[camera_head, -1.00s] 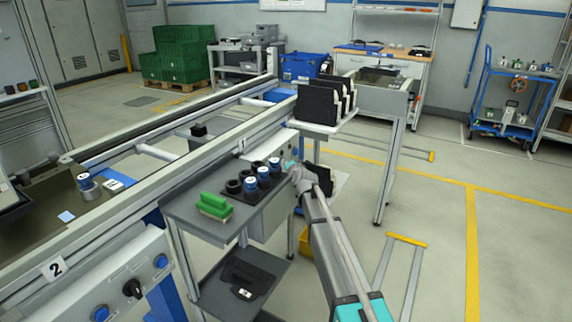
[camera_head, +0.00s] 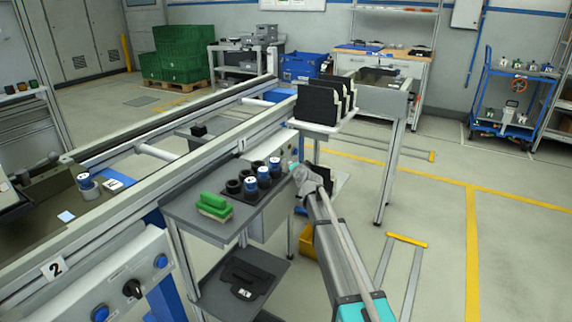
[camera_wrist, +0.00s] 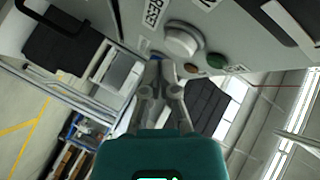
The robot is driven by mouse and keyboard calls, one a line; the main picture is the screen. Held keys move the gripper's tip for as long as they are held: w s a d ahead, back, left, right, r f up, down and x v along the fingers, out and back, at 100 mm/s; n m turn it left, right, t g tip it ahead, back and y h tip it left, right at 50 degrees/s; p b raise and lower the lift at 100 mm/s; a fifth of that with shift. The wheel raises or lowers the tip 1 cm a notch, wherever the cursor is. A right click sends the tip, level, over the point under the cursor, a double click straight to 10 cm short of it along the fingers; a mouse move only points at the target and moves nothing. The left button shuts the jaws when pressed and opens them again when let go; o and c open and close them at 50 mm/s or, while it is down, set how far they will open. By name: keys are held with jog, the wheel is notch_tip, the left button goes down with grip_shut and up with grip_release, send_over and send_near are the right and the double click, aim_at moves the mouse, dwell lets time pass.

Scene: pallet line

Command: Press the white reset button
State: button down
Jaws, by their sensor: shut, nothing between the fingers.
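The white button (camera_wrist: 183,41) is a large round pale cap on a grey panel (camera_wrist: 222,25) at the top of the wrist view. My gripper (camera_wrist: 158,61) is shut and empty, its tips just left of and below the button in that view. I see no fingertip over the cap, and I cannot tell how far the tips are from the panel. A blue spot shows right behind the tips. In the head view, my gripper (camera_head: 302,178) is at the right side of the small grey table, its fingers hard to make out; I cannot pick out the white button there.
A green button (camera_wrist: 216,60) and a small orange-red one (camera_wrist: 191,68) sit beside the white one. The grey table (camera_head: 180,207) holds blue-and-black cylinders (camera_head: 250,186) and a green block (camera_head: 214,206). A rack of black panels (camera_head: 322,104) stands behind.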

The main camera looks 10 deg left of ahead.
jog(key=shift+d, duration=0.1)
dwell(0.3)
jog(key=shift+s+d, duration=0.3)
jog(key=shift+d, duration=0.45)
jog(key=shift+s+d, duration=0.3)
jog(key=shift+d, duration=0.5)
jog(key=shift+s+d, duration=0.3)
jog(key=shift+d, duration=0.45)
jog(key=s+d+f+n+g+h, duration=0.2)
jog(key=s+d+f+g, duration=0.25)
jog(key=s+d, duration=0.65)
jog(key=s+d+f+n+g+h, duration=0.2)
jog(key=s+d+f+g, duration=0.3)
jog(key=s, duration=1)
jog(key=s+d+f+n+g+h, duration=0.25)
jog(key=s+d+f+g, duration=0.2)
jog(key=s+d, duration=0.75)
notch_tip(320, 180, up, 28)
jog(key=s+a+p, duration=0.2)
jog(key=p, duration=2.6)
jog(key=shift+s+r+p, duration=0.15)
jog(key=shift+r+p, duration=0.05)
jog(key=shift+p, duration=0.15)
